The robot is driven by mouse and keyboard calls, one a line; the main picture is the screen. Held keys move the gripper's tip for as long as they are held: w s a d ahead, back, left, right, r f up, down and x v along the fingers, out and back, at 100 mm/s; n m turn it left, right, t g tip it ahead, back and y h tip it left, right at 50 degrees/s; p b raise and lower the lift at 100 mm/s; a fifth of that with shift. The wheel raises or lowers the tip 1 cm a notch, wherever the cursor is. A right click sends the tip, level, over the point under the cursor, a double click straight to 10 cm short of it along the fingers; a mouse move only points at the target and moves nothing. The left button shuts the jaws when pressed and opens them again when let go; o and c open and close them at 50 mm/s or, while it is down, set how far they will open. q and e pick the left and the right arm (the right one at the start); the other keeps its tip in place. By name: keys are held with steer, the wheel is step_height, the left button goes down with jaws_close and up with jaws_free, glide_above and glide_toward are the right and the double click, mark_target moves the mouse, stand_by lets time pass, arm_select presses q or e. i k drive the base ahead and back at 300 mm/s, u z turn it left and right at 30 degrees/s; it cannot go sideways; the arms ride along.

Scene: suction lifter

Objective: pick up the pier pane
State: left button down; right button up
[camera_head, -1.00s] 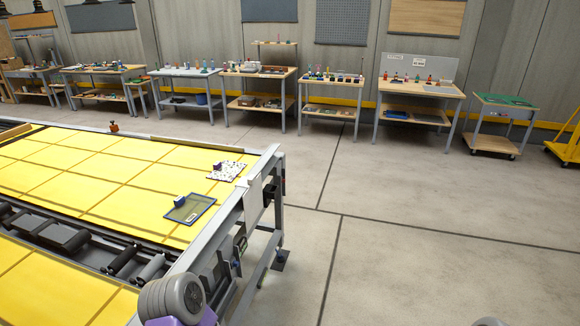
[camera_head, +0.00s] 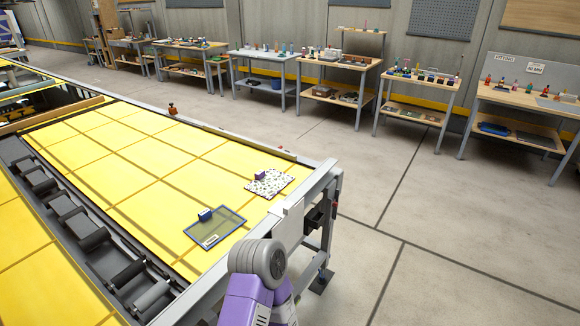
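Two flat panes lie on the yellow gridded table (camera_head: 110,130), near its right end. One is a see-through greenish pane (camera_head: 222,232) with a dark blue rim, a small pale label and a blue block (camera_head: 205,215) on it. Just behind it is a white pane (camera_head: 272,184) with dark speckles and a small purple block (camera_head: 260,175) on it. The two lie apart. I cannot read the label, so I cannot tell which is the pier pane. A purple and grey link of my arm shows at the bottom centre. Neither of my grippers is in view.
A dark roller track (camera_head: 80,235) runs along the near side of the yellow surface. The table's grey metal frame (camera_head: 318,180) ends at the right, with open concrete floor (camera_head: 440,220) beyond. Several workbenches (camera_head: 340,66) with small items line the back wall.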

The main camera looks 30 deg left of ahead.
mark_target(267, 184)
steer(key=i, duration=3.2)
steer(key=u, duration=4.15)
